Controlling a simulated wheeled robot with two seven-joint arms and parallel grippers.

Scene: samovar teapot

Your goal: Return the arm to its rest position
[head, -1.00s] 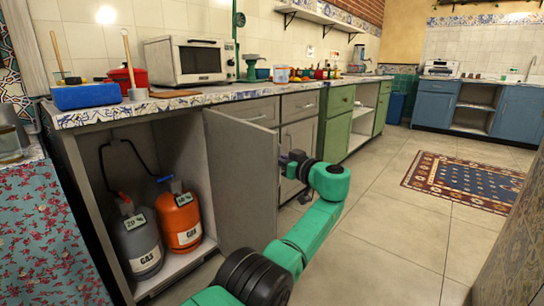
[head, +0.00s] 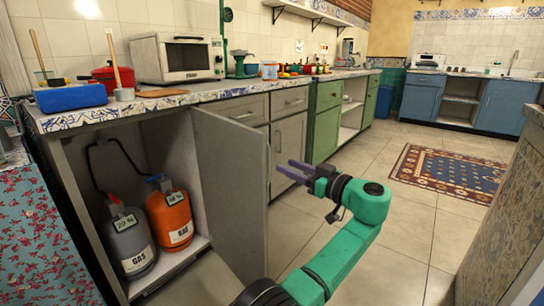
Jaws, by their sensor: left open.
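My left gripper (head: 289,169) shows right of the open cabinet door (head: 232,190), with its purple fingers apart and nothing between them. It is in the air in front of the grey and green cabinet fronts, apart from the door as far as I can see. My green left arm (head: 340,250) comes up from the bottom of the view. My right gripper is out of view. The open cabinet holds a grey gas cylinder (head: 129,240) and an orange gas cylinder (head: 171,222), standing side by side.
The counter (head: 150,105) carries a microwave (head: 178,58), a red pot (head: 112,76) and a blue box (head: 70,97). A patterned rug (head: 448,174) lies on the floor. The tiled floor right of my arm is free. A patterned surface (head: 505,215) stands at the right edge.

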